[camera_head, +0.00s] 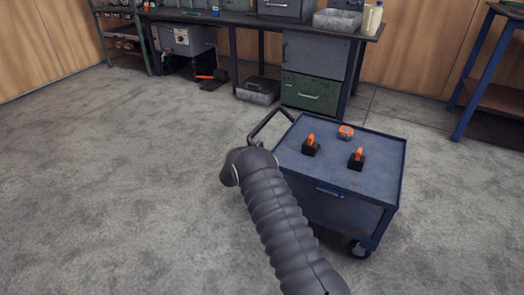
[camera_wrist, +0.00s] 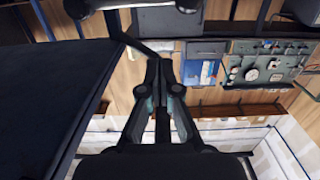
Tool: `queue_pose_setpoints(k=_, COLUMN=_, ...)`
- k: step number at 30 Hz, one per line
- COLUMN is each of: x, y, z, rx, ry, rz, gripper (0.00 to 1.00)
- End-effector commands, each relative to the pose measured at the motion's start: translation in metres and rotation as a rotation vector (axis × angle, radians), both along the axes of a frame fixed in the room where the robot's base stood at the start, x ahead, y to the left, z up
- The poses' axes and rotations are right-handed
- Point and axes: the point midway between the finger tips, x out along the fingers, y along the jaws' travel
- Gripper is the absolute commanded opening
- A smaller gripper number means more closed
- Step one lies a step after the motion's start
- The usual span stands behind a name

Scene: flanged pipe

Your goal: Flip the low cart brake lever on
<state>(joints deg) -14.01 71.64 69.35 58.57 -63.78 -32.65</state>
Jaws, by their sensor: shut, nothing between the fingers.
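The low blue cart (camera_head: 325,172) stands on wheels at the right of centre in the head view. Two orange levers on black bases stand on its top: a left one (camera_head: 311,140) and a right one (camera_head: 358,154). Both look upright; I cannot tell which is the brake lever or read its setting. My arm comes up from the bottom and ends at the cart's left side, where it hides part of the cart and my gripper. In the wrist view my gripper (camera_wrist: 163,75) is shut and empty. A dark surface, apparently the cart, fills the left; no lever shows there.
An orange tape measure (camera_head: 346,131) lies on the cart top behind the levers. The cart's black handle (camera_head: 266,124) sticks out at its left. A workbench (camera_head: 265,20) stands at the back, a blue-legged table (camera_head: 485,65) at the right. The floor at left is clear.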

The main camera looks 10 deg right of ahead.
Motion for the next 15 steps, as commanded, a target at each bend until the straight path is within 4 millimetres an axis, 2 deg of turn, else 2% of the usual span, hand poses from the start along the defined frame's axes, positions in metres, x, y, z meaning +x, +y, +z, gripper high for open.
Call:
queue_pose_setpoints(k=4, x=0.022, y=-0.018, z=-0.002, rx=0.000, ry=-0.002, rz=-0.003, gripper=0.00)
queue_pose_setpoints(k=9, x=0.025, y=-0.019, z=-0.026, rx=-0.002, ry=0.001, rz=0.000, gripper=0.00)
queue_pose_setpoints(k=15, x=0.028, y=-0.020, z=-0.039, rx=-0.001, ry=0.000, rz=0.001, gripper=0.00)
